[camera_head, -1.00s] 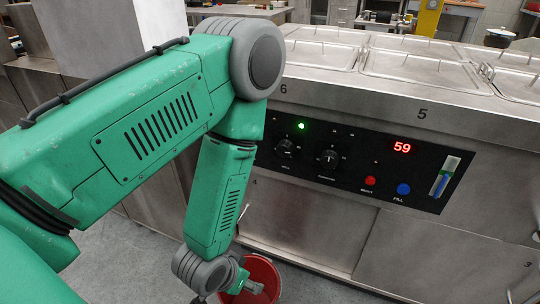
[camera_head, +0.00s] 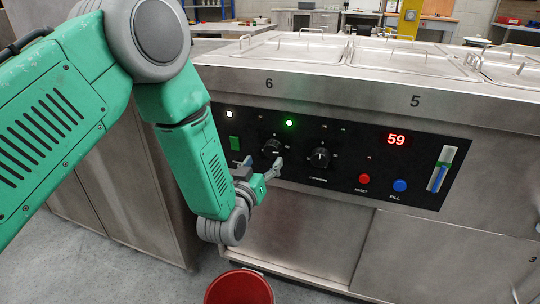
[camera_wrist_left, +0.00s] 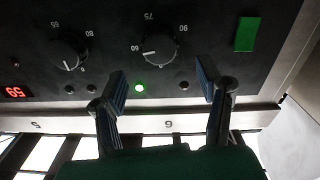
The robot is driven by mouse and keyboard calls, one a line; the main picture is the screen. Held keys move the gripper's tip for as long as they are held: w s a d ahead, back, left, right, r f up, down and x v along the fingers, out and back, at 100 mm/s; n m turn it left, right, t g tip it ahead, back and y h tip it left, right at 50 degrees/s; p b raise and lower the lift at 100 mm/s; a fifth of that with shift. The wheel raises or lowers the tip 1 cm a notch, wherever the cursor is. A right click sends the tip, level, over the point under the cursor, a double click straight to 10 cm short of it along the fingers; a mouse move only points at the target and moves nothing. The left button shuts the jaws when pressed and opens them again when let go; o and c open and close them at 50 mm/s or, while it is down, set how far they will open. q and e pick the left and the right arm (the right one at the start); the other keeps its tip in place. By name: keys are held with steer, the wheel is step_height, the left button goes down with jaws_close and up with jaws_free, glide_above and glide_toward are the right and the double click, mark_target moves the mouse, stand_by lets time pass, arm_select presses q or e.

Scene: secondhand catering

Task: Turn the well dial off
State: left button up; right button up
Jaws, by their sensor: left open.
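The control panel (camera_head: 345,190) carries two black dials. The left dial (camera_head: 272,148) sits under a lit green lamp, and its label is hidden. The right dial (camera_head: 320,157) has a label below it that seems to read cupboard. In the left wrist view, which is upside down, the left dial (camera_wrist_left: 157,48) has a white pointer near 60, and the right dial (camera_wrist_left: 70,50) is farther left. My left gripper (camera_head: 277,172) is open and empty, just below the left dial, its fingers (camera_wrist_left: 160,83) apart and pointing at the panel. My right gripper is not seen.
A green switch (camera_head: 235,143) is left of the dials. A red button (camera_head: 364,179), a blue button (camera_head: 400,185), a red 59 display (camera_head: 396,140) and a level gauge (camera_head: 441,169) are to the right. A red bucket (camera_head: 240,288) stands on the floor below.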

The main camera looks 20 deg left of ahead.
mark_target(271, 151)
arm_select(q)
steer(key=w+b, duration=0.1)
steer(key=w, duration=0.5)
steer(key=shift+w, duration=0.25)
steer(key=c, duration=1.2)
